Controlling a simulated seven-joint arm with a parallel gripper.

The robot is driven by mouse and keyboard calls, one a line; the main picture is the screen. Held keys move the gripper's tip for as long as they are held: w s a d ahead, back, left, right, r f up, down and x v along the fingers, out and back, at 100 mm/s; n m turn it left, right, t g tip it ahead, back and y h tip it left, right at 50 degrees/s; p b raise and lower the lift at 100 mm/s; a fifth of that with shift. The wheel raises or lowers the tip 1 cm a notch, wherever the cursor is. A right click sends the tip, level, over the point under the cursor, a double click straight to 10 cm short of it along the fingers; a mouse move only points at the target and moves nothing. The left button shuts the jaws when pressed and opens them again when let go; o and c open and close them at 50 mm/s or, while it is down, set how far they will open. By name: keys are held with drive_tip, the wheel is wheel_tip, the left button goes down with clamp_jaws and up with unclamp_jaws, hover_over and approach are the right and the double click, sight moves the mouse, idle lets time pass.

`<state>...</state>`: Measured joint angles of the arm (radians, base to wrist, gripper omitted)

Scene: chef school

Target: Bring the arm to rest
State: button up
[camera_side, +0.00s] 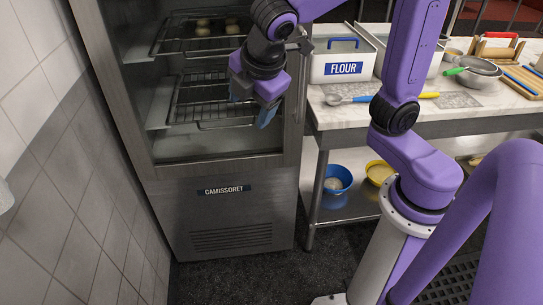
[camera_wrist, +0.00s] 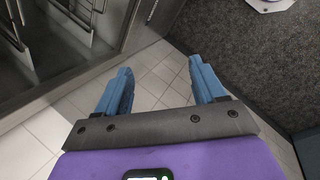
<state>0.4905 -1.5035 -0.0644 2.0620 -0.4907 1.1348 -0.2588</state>
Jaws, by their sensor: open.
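My gripper (camera_side: 255,106) hangs in front of the glass-fronted cabinet (camera_side: 222,175), near its right edge, with its blue fingers pointing down. In the wrist view my gripper (camera_wrist: 160,82) shows two blue fingers set wide apart, open, with nothing between them. Below the fingers are pale floor tiles (camera_wrist: 150,75). My arm is bent and raised above the work area.
Wire racks (camera_side: 212,100) are inside the cabinet, with round pale pieces (camera_side: 202,23) on the upper one. To the right, a marble-topped counter (camera_side: 335,117) carries a flour bin (camera_side: 340,68), metal bowls (camera_side: 478,72) and utensils. A blue bowl (camera_side: 338,178) sits on its lower shelf.

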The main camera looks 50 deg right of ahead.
drive_tip(key=s+d+f+m+g+y, duration=0.1)
drive_tip(key=s+d+f+m+g, duration=0.1)
drive_tip(key=s, duration=0.6)
drive_tip(key=s+d+f+m+g+y, duration=0.1)
drive_tip(key=s+d+f+m+g, duration=0.1)
drive_tip(key=s+d+f, duration=0.3)
drive_tip(key=s, duration=0.4)
drive_tip(key=shift+f+g+y, duration=0.25)
drive_tip(key=shift+g+y, duration=0.05)
drive_tip(key=shift+d, duration=0.1)
idle(0.6)
